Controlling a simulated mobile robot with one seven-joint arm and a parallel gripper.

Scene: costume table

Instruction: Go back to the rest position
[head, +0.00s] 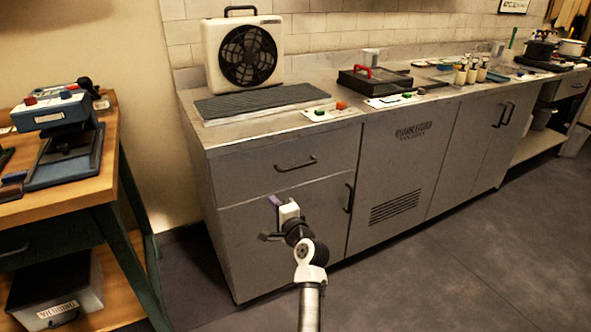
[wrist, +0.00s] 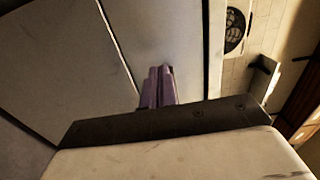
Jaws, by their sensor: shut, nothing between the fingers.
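My gripper (head: 276,201) is in front of the lower left door of the grey cabinet (head: 236,225) in the head view, below the counter top. Its purple fingers (wrist: 157,88) show in the wrist view, pressed together with nothing between them. Grey cabinet panels (wrist: 160,30) lie beyond the fingers in the wrist view. I cannot tell the exact gap between the fingers and the cabinet front.
The counter holds a fan (head: 243,53), a dark ribbed mat (head: 262,101), a dark tray with a red handle (head: 375,80) and several small bottles (head: 471,75). A wooden workbench (head: 90,185) with a blue-topped press (head: 60,110) stands left. The floor (head: 450,270) at right is clear.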

